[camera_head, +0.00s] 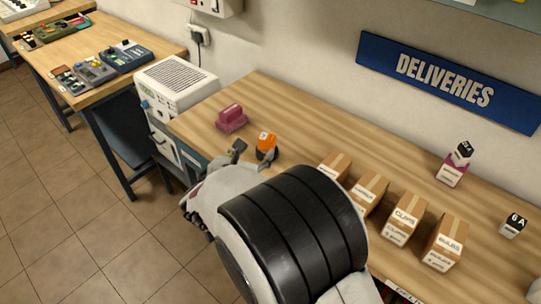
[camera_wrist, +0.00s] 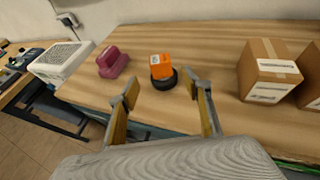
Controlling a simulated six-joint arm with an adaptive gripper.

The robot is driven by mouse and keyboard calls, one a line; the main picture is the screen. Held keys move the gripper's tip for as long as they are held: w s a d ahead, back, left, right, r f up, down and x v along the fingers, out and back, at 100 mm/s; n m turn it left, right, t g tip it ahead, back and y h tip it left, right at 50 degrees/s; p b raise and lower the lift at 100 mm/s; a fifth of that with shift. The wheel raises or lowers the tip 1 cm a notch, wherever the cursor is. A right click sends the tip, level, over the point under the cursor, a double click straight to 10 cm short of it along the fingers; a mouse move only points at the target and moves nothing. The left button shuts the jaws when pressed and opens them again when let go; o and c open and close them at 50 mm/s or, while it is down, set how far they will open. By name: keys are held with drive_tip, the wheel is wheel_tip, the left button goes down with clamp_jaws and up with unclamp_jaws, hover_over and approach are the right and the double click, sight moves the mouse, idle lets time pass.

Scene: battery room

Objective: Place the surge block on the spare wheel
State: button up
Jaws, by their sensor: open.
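An orange block with a small pale label (camera_head: 266,140) sits on a small black wheel (camera_head: 269,155) on the wooden bench; I take it as the surge block, but its print is too small to read. In the wrist view the orange block (camera_wrist: 160,66) rests tilted on top of the black wheel (camera_wrist: 164,82), touching it. My gripper (camera_head: 252,158) is open and empty, just in front of the wheel. In the wrist view its fingers (camera_wrist: 160,90) stand apart on either side of the wheel, clear of the block.
A pink object (camera_head: 231,117) lies left of the wheel. Several cardboard boxes (camera_head: 398,222) stand in a row to the right. A black-and-white block (camera_head: 462,153) sits on a pink-and-white one (camera_head: 450,174); another labelled block (camera_head: 514,225) stands far right. Bench behind the wheel is clear.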

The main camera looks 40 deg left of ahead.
drive_tip(key=w+d+r+n+g+y, duration=0.1)
drive_tip(key=w+d+r+n, duration=0.4)
drive_tip(key=d+r+n, duration=0.3)
drive_tip(key=w+d+r+n+g+y, duration=0.1)
drive_tip(key=w+d+r+n+g, duration=0.1)
drive_tip(key=w+d+r+n, duration=0.55)
drive_tip(key=s+d+r+n+g+h, duration=0.1)
drive_tip(key=s+d+r+n, duration=0.2)
drive_tip(key=d, duration=0.7)
drive_tip(key=s+d+r+n, duration=0.2)
drive_tip(key=s+d+n, duration=0.15)
drive_tip(key=d, duration=0.65)
drive_tip(key=s+d+f+n+g+h, duration=0.1)
drive_tip(key=s+d+f+n+h, duration=0.1)
drive_tip(key=s+d, duration=0.4)
drive_tip(key=s+d+f+n+g+h, duration=0.1)
drive_tip(key=s+d+f+n+h, duration=0.1)
drive_tip(key=s+d+n, duration=0.2)
drive_tip(key=s+d+f+n+g+h, duration=0.1)
drive_tip(key=s+d+f+n+h, duration=0.1)
drive_tip(key=s+d, duration=0.8)
drive_tip(key=d+n, duration=0.1)
drive_tip(key=d, duration=0.4)
drive_tip(key=shift+d+f, duration=0.25)
drive_tip(key=shift+f, duration=0.05)
